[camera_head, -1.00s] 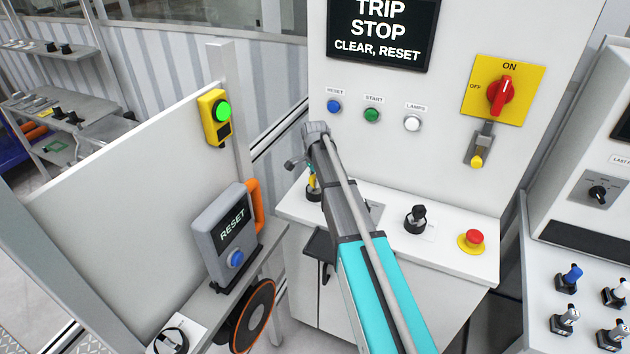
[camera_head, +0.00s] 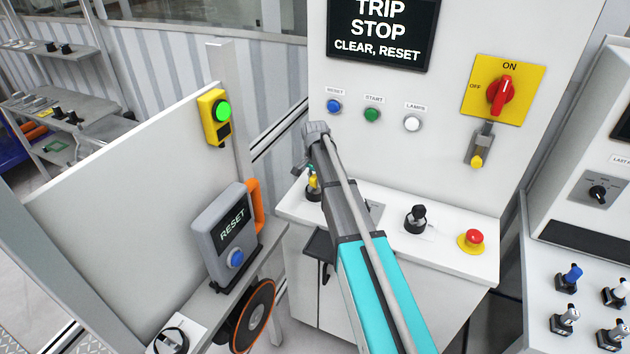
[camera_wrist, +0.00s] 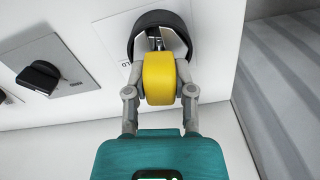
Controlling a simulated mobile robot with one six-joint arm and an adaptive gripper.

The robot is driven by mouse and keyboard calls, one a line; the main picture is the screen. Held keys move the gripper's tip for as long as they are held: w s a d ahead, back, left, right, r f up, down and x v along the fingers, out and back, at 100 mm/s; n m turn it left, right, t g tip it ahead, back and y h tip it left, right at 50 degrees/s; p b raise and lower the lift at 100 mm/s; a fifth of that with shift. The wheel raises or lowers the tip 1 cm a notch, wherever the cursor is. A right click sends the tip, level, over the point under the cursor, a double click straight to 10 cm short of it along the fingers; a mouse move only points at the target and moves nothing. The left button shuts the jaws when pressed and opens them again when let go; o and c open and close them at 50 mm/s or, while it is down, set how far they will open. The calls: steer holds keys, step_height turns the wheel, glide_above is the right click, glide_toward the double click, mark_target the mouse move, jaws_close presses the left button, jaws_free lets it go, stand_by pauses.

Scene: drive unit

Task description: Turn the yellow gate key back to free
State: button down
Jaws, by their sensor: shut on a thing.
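The yellow gate key (camera_wrist: 159,78) sits in a round black switch (camera_wrist: 160,22) on the white desk panel, in the wrist view. My gripper (camera_wrist: 161,92) is shut on the key, one finger on each side of its yellow head. The label beside the switch is mostly hidden. In the head view, the yellow key (camera_head: 313,181) shows in part at the left end of the desk, with my gripper (camera_head: 312,172) at it. My arm hides much of the gripper there.
A black selector knob (camera_wrist: 39,77) on a grey plate lies left of the key in the wrist view. In the head view, a black switch (camera_head: 415,218) and a red stop button (camera_head: 474,237) stand on the desk. A screen (camera_head: 382,32) reads "TRIP STOP CLEAR, RESET".

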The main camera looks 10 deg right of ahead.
steer(key=shift+n, duration=2.2)
steer(key=shift+c, duration=1.9)
jaws_free()
